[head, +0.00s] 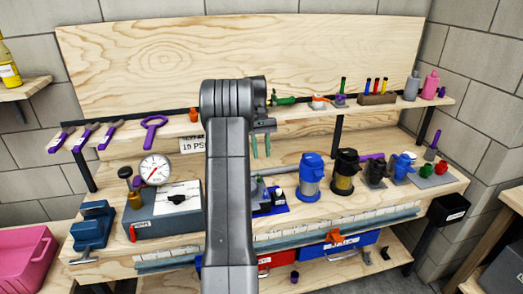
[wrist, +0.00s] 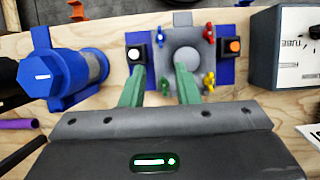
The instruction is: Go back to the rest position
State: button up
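My gripper (head: 260,148) hangs above the middle of the workbench (head: 240,235), partly behind my own arm in the head view. In the wrist view, the two green fingers of my gripper (wrist: 160,68) stand apart with nothing held between them. Beyond the fingertips is a grey fixture (wrist: 185,48) with a round centre and small red, yellow and green knobs, on a blue base. In the head view most of this fixture is hidden by my arm.
A blue canister (head: 311,180) and a black and yellow one (head: 345,174) stand right of the fixture. A grey box (head: 165,215) with a gauge (head: 155,170) and a blue vise (head: 93,228) are left. An upper shelf (head: 395,107) holds tools and bottles.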

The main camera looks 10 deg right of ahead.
aim_at(265, 192)
jog(key=shift+f, duration=0.1)
jog(key=p+x, duration=0.1)
jog(key=x, duration=1.2)
jog(key=shift+s+f, duration=0.2)
jog(key=shift+f, duration=0.05)
jog(key=shift+r, duration=0.1)
